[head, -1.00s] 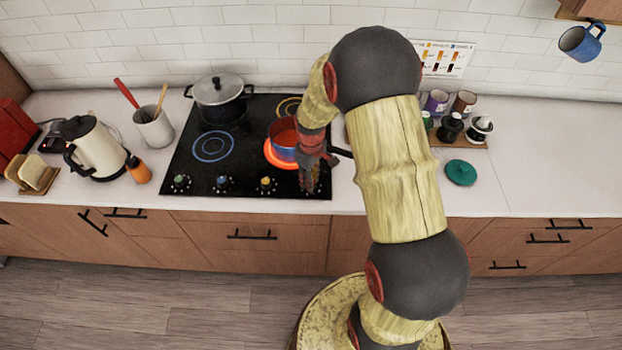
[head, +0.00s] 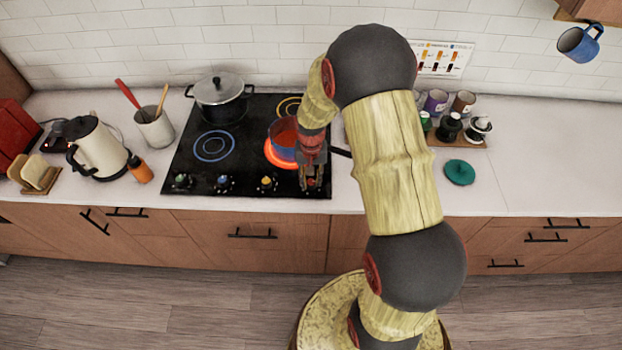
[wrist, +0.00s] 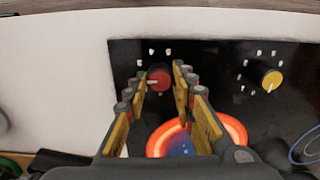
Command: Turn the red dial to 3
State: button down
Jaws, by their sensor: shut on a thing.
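The red dial (wrist: 159,79) is on the black cooktop (wrist: 215,60) near its front edge in the wrist view. Its white pointer line points left in that view. White marks ring the dial, too small to read. My gripper (wrist: 160,76) has one finger on each side of the dial and is shut on it. In the head view my gripper (head: 312,184) is at the cooktop's front right corner and largely hides the dial.
A pot (head: 284,138) sits on a glowing burner (wrist: 158,140) just behind the dial. A yellow dial (wrist: 271,80) is beside it. A lidded black pot (head: 220,98) stands at the back left. The right counter front (head: 530,185) is clear.

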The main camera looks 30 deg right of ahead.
aim_at(311, 182)
jog(key=m, duration=0.6)
dwell(0.6)
jog(key=c, duration=1.5)
grip_release()
notch_tip(311, 182, up, 12)
